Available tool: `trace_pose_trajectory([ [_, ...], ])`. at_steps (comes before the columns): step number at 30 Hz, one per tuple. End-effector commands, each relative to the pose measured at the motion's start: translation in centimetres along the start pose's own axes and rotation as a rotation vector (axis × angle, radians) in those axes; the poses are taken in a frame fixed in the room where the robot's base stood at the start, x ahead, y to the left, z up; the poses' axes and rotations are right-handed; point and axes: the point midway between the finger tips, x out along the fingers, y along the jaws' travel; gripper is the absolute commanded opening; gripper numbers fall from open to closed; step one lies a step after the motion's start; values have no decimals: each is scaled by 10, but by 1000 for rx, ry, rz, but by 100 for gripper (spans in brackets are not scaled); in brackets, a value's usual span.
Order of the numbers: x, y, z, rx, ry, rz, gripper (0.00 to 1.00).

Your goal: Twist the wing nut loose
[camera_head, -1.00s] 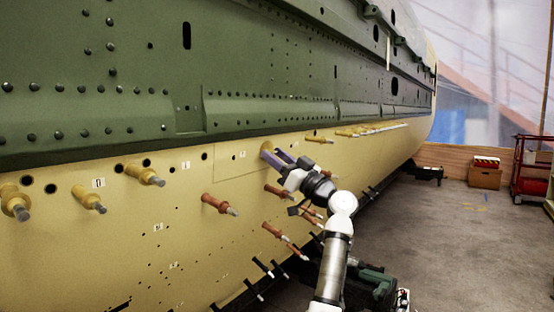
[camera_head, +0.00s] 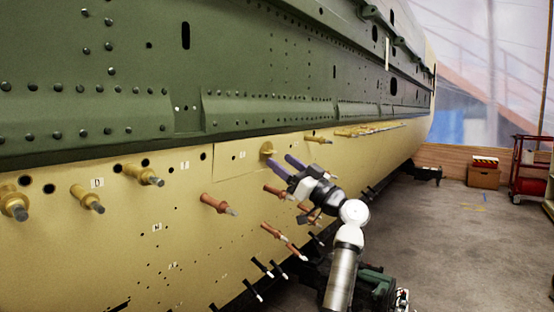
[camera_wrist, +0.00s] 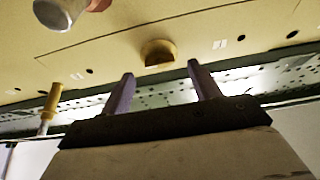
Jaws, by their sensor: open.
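The wing nut (camera_head: 268,149) is a yellow fitting on the yellow lower skin, just below the green panel. In the wrist view it shows as a yellow, half-round piece (camera_wrist: 158,53) against the skin, beyond and between my fingertips. My gripper (camera_head: 282,164) has two purple fingers spread apart, with nothing between them. Its fingertips are a little short of the wing nut, below and to the right of it in the head view. The gripper also shows in the wrist view (camera_wrist: 161,76), with a clear gap from fingertips to nut.
Several copper-coloured pins (camera_head: 214,203) stick out of the skin around my arm. Larger yellow pins (camera_head: 146,175) stand out at the left. In the wrist view a grey-tipped pin (camera_wrist: 56,14) is close at upper left. The floor (camera_head: 450,240) at right is mostly clear.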

Motion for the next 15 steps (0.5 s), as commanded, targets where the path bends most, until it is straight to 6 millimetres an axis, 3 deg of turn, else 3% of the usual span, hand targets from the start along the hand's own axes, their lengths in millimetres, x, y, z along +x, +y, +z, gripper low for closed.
trace_pose_trajectory([
  [6,-54,1,1,-1,-1,5,62],
  [15,-98,0,0,0,0,2,62],
])
